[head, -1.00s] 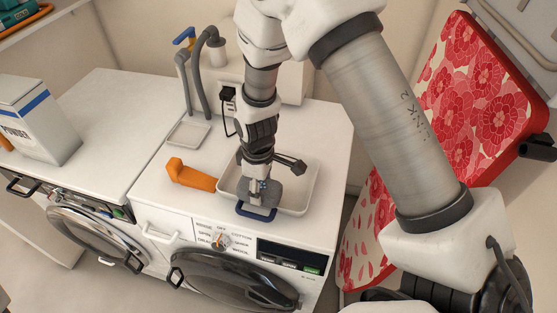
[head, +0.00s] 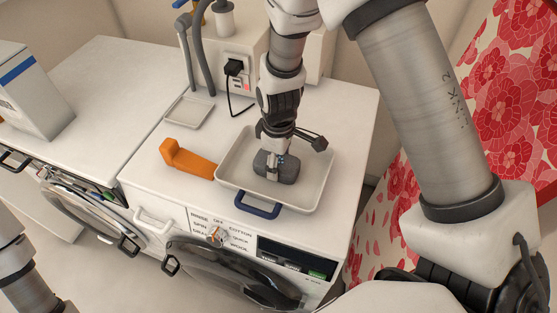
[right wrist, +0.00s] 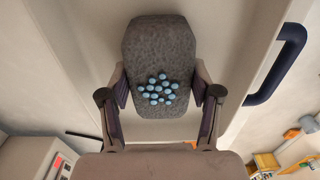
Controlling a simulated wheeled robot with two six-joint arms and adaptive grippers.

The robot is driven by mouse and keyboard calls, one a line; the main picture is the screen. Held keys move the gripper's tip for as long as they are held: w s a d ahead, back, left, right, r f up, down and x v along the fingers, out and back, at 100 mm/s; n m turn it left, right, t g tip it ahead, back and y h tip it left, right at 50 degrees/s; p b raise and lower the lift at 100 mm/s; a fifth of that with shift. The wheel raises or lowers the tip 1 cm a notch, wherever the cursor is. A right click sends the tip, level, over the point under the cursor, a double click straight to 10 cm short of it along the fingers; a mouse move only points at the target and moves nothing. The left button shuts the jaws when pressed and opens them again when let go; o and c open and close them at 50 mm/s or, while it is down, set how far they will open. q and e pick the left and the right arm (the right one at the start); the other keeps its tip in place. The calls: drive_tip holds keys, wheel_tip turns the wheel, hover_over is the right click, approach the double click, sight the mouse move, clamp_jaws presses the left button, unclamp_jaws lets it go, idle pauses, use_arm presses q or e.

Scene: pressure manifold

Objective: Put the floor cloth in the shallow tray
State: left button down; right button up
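The floor cloth (head: 288,170) is a grey, rounded pad with a cluster of light blue dots, seen in the right wrist view (right wrist: 160,50). It is inside the outline of the shallow tray (head: 314,192), a pale tray with a blue front handle. Whether it touches the tray's floor I cannot tell. My right gripper (head: 273,170) points down over the tray, with its fingers against both sides of the cloth; they also show in the right wrist view (right wrist: 160,100). Of my left arm only a link shows at the lower left; its gripper is out of view.
An orange-handled object (head: 188,160) lies left of the tray, close to it. A small grey dish (head: 188,111) sits behind, near hoses and a plugged-in cable (head: 234,69). A powder box (head: 30,92) stands on the left machine. A red floral ironing board (head: 500,110) is at right.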

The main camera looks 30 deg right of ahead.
drive_tip(key=shift+o, duration=1.1)
drive_tip(key=shift+a, duration=0.15)
drive_tip(key=shift+r, duration=0.1)
wheel_tip(320, 180, up, 12)
drive_tip(key=shift+r, duration=0.1)
